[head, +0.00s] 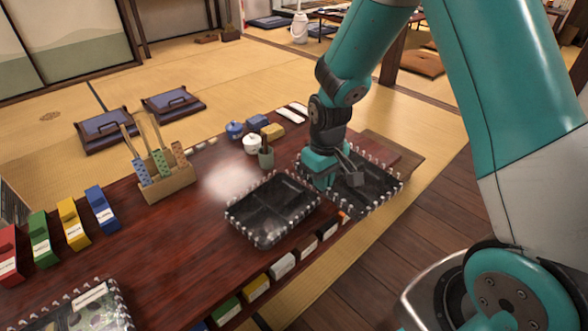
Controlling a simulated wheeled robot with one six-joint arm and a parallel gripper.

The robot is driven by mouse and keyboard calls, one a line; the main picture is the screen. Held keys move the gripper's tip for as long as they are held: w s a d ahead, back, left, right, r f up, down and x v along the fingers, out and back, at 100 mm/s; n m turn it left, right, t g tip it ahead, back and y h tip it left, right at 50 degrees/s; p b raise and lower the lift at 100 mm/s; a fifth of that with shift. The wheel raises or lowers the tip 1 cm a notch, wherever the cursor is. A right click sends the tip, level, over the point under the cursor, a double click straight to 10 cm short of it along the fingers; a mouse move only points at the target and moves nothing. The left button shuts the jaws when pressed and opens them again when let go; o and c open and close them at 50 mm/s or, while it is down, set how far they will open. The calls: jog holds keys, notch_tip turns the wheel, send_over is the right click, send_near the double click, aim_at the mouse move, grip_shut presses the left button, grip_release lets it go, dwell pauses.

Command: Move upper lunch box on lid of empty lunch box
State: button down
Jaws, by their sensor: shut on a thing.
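A black lunch box with a see-through lid and pale clips round its rim (272,212) sits on the dark red table near its front edge. A similar dark lunch box (372,190) is just right of it, at the table's right end. My gripper (340,178) is over this right box, pointing down, and is shut on it at its left part. The fingertips and the exact grip are partly hidden. I cannot tell whether the right box rests on something or is raised. A third clipped box with food visible inside (98,308) is at the bottom left.
On the table (160,235) are coloured boxes at the left, a wooden utensil holder (168,185), a white pot (252,144), a blue pot (235,130) and a cup (266,158). Labelled boxes (283,265) line the front edge. The table's middle left is clear.

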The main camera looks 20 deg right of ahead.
jog(key=a+n+p, duration=0.1)
jog(key=n, duration=0.5)
jog(key=w+a+n+p, duration=0.1)
jog(key=a+n, duration=0.1)
jog(key=n, duration=0.5)
jog(key=w+a+n, duration=0.1)
jog(key=a+n, duration=0.1)
jog(key=n, duration=0.4)
jog(key=shift+w+a+r+n+p, duration=0.15)
jog(key=shift+n+p, duration=0.25)
notch_tip(320, 180, down, 4)
jog(key=b, duration=0.4)
jog(key=shift+f, duration=0.25)
jog(key=shift+f+b, duration=0.6)
jog(key=shift+f, duration=0.3)
jog(key=shift+f, duration=1.1)
dwell(0.4)
jog(key=c, duration=0.6)
grip_release()
jog(key=shift+c, duration=0.2)
